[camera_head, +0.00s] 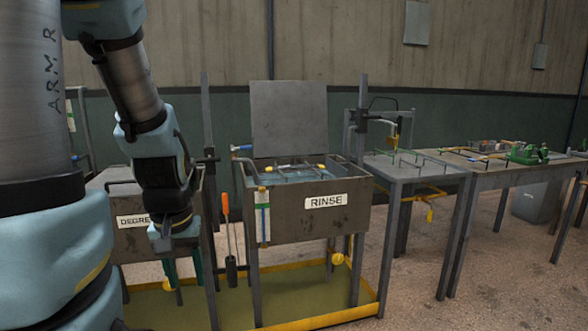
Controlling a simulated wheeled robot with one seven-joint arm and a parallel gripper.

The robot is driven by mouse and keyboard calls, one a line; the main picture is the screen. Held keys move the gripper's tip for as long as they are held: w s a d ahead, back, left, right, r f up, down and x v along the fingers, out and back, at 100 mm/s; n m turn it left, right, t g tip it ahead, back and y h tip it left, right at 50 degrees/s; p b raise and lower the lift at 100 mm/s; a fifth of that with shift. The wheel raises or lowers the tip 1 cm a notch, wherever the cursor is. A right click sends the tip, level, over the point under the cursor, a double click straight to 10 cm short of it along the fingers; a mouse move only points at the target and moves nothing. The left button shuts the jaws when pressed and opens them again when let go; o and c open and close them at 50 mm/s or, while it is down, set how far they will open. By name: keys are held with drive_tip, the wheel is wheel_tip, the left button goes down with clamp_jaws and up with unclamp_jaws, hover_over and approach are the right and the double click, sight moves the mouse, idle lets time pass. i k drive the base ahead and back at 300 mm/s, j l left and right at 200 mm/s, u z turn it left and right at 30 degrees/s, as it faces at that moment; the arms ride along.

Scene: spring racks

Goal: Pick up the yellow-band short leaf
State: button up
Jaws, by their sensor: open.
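My arm comes down at the left, and my gripper (172,236) is at its lower end, in front of the degrease tank (133,220). I cannot pick out the yellow-band short leaf with certainty. Small yellow-marked parts lie over the open rinse tank (290,222) and among small items on the far right table (500,167), too small to identify. The gripper is apart from both places.
A raised lid (289,118) stands behind the rinse tank. A grey rack table (400,172) with upright pegs is to its right. A yellow-edged tray (335,316) lies under the tanks. A green device (527,154) sits on the far table. Open floor (510,280) lies front right.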

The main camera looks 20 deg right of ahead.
sight(292, 167)
drive_tip(key=l+u, duration=0.15)
drive_tip(key=u, duration=0.2)
drive_tip(key=i+l+u, duration=0.15)
drive_tip(key=u, duration=0.25)
drive_tip(key=i+l+u, duration=0.1)
drive_tip(key=l+u, duration=0.25)
drive_tip(key=l, duration=0.75)
drive_tip(key=l+u, duration=0.3)
drive_tip(key=l, duration=2.2)
